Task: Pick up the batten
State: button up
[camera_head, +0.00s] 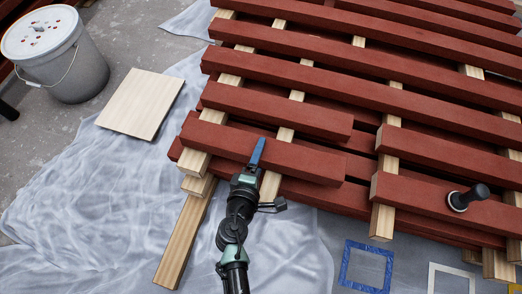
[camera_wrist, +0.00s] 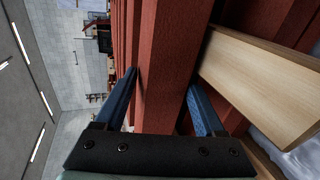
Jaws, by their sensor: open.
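Several red-painted battens lie in stacked rows on pale wood spacers; the task does not say which one is meant. My gripper (camera_head: 257,152) is at the short front-left batten (camera_head: 308,162) in the head view. In the wrist view my gripper (camera_wrist: 162,82) is open, with one blue finger on each side of a red batten (camera_wrist: 170,45). The batten runs between the fingers; whether either finger touches it is unclear. In the head view only one blue finger shows clearly, and the other is hidden.
A second short batten (camera_head: 285,110) lies just behind. A black-handled tool (camera_head: 478,193) stands on a batten at the right. A white bucket (camera_head: 62,60) and a pale board (camera_head: 140,103) are at the left. Plastic sheeting (camera_head: 80,200) covers the floor; blue (camera_head: 366,268) and white frames lie in front.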

jog(key=shift+f, duration=0.15)
jog(key=c, duration=0.5)
jog(key=shift+s, duration=0.15)
grip_shut()
jog(key=shift+f, duration=0.15)
jog(key=shift+a, duration=0.1)
notch_tip(320, 180, up, 11)
jog(key=p, duration=0.8)
jog(key=shift+f, duration=0.2)
jog(key=s+r+n+y+p, duration=0.1)
jog(key=s+r+p, duration=0.1)
jog(key=r+p, duration=1.5)
jog(key=s+r+n+y+p, duration=0.1)
jog(key=s+r+p, duration=0.2)
jog(key=r+p, duration=1.4)
jog(key=s+r+n+y+p, duration=0.1)
jog(key=s+r+p, duration=0.2)
jog(key=r+p, duration=1.4)
jog(key=shift+s+r+t+y, duration=0.3)
jog(key=shift+r+y, duration=0.1)
jog(key=shift+r, duration=0.5)
